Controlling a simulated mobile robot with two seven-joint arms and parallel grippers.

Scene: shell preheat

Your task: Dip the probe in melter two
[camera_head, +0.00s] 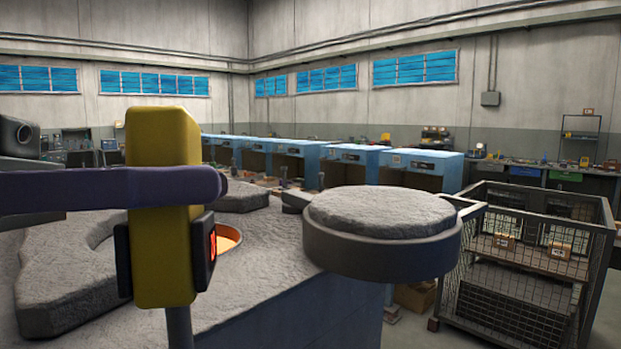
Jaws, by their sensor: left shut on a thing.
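A yellow probe (165,243) stands upright close to the camera at left, with dark blocks on both sides, the right one showing a red display. Its thin grey rod (180,328) runs down out of the frame. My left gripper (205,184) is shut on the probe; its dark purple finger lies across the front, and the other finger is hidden. Behind the probe is a melter (265,265) with a rough grey top and an orange-glowing opening (229,238), partly hidden by the probe. I cannot read any melter number. The rod's tip is out of view. My right gripper is not in view.
A thick round lid (380,246) juts over the melter's right edge. A wire-mesh cage cart (520,315) with small boxes stands at right. Several blue-topped units (350,153) line the back, and a workbench stands at the far right.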

